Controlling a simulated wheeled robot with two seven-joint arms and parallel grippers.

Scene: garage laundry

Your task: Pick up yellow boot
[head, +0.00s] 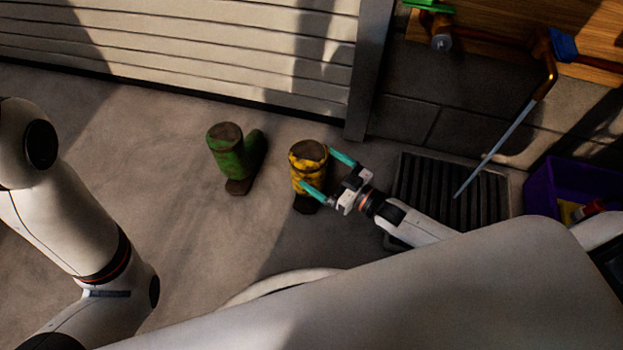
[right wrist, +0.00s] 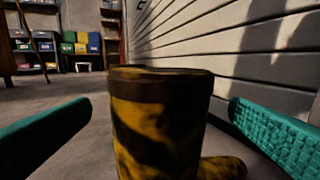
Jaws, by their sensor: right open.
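The yellow boot (head: 308,168) stands upright on the floor near the shutter door in the head view. It is yellow with dark patches and a dark rim. My right gripper (head: 328,174) is open, with its teal fingers on either side of the boot's shaft. In the right wrist view the boot (right wrist: 160,120) stands between the two fingers, with visible gaps on both sides; its toe shows at lower right. My left arm is at the left of the head view, but its gripper is out of frame.
A green boot (head: 228,155) stands to the left of the yellow one. A slatted shutter door (head: 200,45) runs behind both. A dark floor grate (head: 420,180) and a purple crate (head: 540,190) are to the right. Floor left of the green boot is clear.

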